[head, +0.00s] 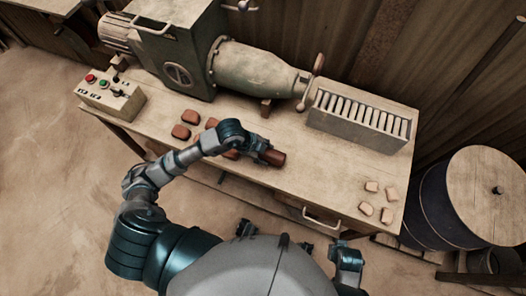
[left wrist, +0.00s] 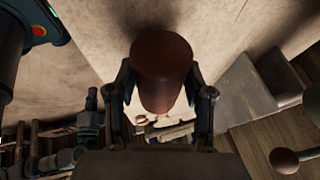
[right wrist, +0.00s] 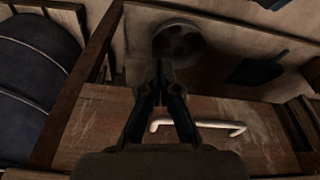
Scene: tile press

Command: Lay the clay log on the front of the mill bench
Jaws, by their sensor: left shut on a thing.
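The clay log (head: 274,157) is a reddish-brown cylinder over the front middle of the mill bench (head: 325,170). My left gripper (head: 256,148) is shut on it, reaching in from the left. In the left wrist view the log (left wrist: 162,65) stands out between the two fingers, one end towards the camera. I cannot tell whether the log touches the bench top. My right gripper (right wrist: 160,75) is shut and empty, in front of a drawer with a pale handle (right wrist: 197,125).
The green mill (head: 250,70) stands along the back of the bench. Several reddish clay pieces (head: 180,131) lie left of the log, and several pale ones (head: 371,186) at the right front. A slotted rack (head: 355,122) stands at the back right, a control box (head: 110,97) at the left.

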